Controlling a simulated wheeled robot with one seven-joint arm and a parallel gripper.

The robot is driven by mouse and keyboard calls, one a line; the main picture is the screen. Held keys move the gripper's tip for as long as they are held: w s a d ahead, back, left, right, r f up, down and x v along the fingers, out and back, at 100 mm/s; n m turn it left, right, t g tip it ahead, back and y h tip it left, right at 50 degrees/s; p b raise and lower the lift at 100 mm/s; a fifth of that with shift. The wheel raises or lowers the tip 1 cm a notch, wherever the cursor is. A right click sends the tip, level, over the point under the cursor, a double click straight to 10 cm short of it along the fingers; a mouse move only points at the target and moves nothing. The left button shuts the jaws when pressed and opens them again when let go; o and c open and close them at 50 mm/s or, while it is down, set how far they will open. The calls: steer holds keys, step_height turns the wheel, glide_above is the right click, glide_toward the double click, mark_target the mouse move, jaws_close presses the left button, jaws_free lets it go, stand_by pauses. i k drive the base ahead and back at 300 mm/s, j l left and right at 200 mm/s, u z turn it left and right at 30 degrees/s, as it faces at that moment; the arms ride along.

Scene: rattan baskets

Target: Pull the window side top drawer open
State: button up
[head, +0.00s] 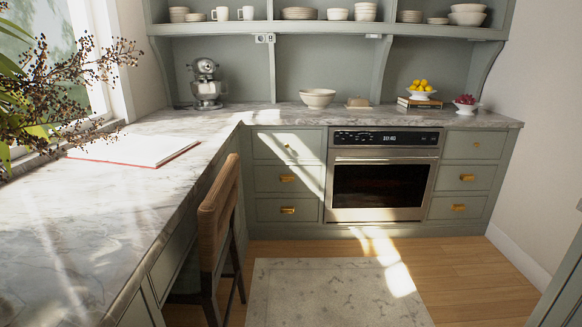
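The window (62,50) is at the upper left. The top drawer on the window side of the oven (305,146) is a grey-green front under the counter, and it looks shut and flush. It has a small brass knob (287,145), and a streak of sunlight crosses the front. Below it are two more drawers, the middle one (265,179) and the bottom one (265,211), with brass pulls. Another stack, topped by a drawer with a knob (474,146), is right of the oven. My gripper is not in view.
A wooden chair (217,215) stands at the left counter (120,205), left of the drawer stack. The oven (380,185) is right of it. A rug (330,290) lies on the open wooden floor. An open book (138,148) and leafy branches are on the left counter.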

mark_target(267, 144)
steer(key=i, duration=0.95)
steer(key=i+l+u, duration=0.1)
steer(key=i, duration=0.85)
steer(key=i+l+u, duration=0.2)
steer(key=i+u, duration=0.2)
steer(key=i+l+u, duration=0.35)
steer(key=i, duration=0.25)
steer(key=i+l+u, duration=0.4)
steer(key=l, duration=0.15)
steer(key=i+l+u, duration=0.35)
steer(key=l, duration=0.25)
